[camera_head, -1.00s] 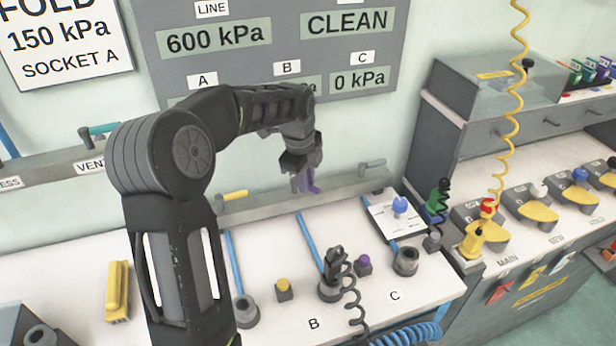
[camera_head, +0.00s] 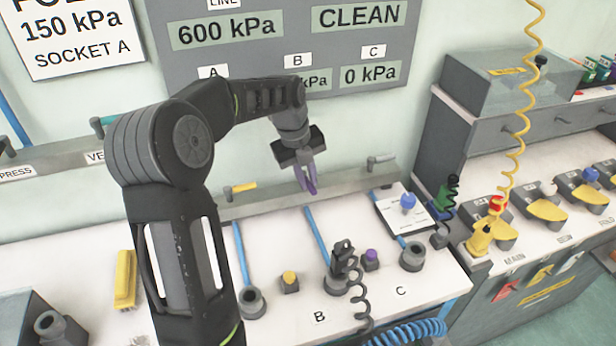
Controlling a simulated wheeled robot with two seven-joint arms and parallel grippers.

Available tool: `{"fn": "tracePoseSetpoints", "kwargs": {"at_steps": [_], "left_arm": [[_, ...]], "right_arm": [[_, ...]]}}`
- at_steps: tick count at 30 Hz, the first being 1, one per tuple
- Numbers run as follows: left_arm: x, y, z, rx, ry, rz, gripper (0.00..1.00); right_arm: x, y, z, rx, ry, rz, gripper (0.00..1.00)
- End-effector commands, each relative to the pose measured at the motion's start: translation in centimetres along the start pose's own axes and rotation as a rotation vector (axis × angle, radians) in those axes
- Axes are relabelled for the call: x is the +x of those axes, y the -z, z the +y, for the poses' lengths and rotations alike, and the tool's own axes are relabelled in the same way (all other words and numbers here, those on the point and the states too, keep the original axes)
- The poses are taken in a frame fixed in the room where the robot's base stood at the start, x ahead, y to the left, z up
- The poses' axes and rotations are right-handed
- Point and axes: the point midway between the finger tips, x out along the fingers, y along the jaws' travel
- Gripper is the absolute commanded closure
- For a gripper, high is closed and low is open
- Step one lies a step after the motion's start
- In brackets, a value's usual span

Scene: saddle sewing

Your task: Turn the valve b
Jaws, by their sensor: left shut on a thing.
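The purple handle of valve B (camera_head: 311,182) is on the grey rail at the back of the white bench, between a yellow handle and a grey one. My left gripper (camera_head: 304,180) comes down over it from above and is shut on it. The fingers and the handle overlap, so the exact grip is hard to see. The panel above carries a label B (camera_head: 297,61); its reading is mostly hidden by my arm, with only "kPa" showing. My right gripper is not in view.
A yellow valve handle (camera_head: 243,187) and a grey one (camera_head: 380,159) flank it on the rail. Sockets and buttons stand on the bench in front, with a black coiled hose at socket B (camera_head: 338,284). A white card with a blue knob (camera_head: 408,201) lies to the right.

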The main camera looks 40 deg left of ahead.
Motion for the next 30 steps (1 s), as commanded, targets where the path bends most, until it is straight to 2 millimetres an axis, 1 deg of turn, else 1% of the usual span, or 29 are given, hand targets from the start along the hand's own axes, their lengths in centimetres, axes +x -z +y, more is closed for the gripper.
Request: {"fn": "tracePoseSetpoints", "kwargs": {"at_steps": [9, 10, 15, 18, 26, 30], "left_arm": [[0.0, 0.0, 0.0, 0.002, 0.000, 0.000, 1.00], [0.0, 0.0, 0.0, 0.002, 0.000, 0.000, 0.83], [0.0, 0.0, 0.0, 0.001, 0.000, 0.000, 0.69], [0.0, 0.0, 0.0, 0.001, 0.000, 0.000, 0.63], [-0.1, 0.0, 0.0, 0.000, 0.000, -0.001, 0.63], [-1.1, -0.1, 0.0, 0.000, 0.001, -0.002, 0.63]], "right_arm": [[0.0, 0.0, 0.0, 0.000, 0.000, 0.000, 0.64], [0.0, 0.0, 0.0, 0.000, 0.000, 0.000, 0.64], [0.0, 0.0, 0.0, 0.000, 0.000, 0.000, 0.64], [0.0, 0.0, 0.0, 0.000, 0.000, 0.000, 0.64], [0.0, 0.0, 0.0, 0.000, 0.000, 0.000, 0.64], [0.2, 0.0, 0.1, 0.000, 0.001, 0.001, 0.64]]}}
